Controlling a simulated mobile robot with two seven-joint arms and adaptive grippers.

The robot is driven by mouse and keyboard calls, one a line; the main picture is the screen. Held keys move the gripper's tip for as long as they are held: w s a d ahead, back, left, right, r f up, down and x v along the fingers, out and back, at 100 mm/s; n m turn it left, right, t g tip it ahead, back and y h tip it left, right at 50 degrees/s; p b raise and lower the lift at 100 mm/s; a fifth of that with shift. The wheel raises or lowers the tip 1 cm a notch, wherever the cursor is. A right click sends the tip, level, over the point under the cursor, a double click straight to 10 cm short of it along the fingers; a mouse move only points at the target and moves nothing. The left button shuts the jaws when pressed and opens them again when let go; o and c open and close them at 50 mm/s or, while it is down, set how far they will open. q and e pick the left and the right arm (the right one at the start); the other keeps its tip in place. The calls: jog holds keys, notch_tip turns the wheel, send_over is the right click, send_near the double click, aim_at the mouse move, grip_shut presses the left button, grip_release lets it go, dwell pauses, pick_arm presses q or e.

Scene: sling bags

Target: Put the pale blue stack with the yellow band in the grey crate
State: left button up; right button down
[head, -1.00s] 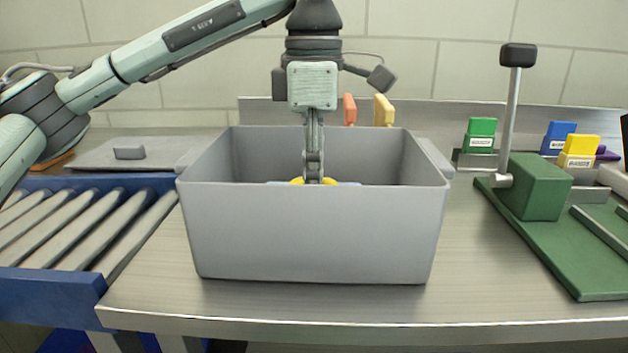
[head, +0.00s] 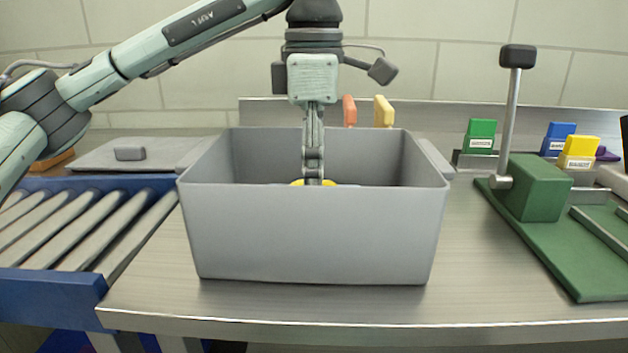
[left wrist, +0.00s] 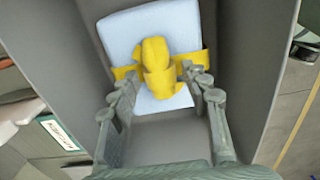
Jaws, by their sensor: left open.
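The grey crate (head: 315,237) stands on the metal table in the middle of the head view. The pale blue stack (left wrist: 148,28) with its yellow band (left wrist: 155,52) is inside the crate in the left wrist view. In the head view only a bit of the yellow band (head: 326,183) shows above the front rim; the front wall hides the rest. My left gripper (head: 313,181) reaches down into the crate from above. In the left wrist view its fingers (left wrist: 160,76) are open, one on each side of the band's raised loop. My right gripper is not in view.
A blue roller conveyor (head: 75,240) is at the left, with a grey lid (head: 130,154) behind it. A green stand with an upright post (head: 540,188) is at the right. Coloured blocks stand behind. The table front is clear.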

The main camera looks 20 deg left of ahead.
pick_arm(q)
notch_tip(320, 180, up, 4)
jog(key=shift+f, duration=0.1)
notch_tip(320, 180, up, 7)
jog(key=p, duration=0.2)
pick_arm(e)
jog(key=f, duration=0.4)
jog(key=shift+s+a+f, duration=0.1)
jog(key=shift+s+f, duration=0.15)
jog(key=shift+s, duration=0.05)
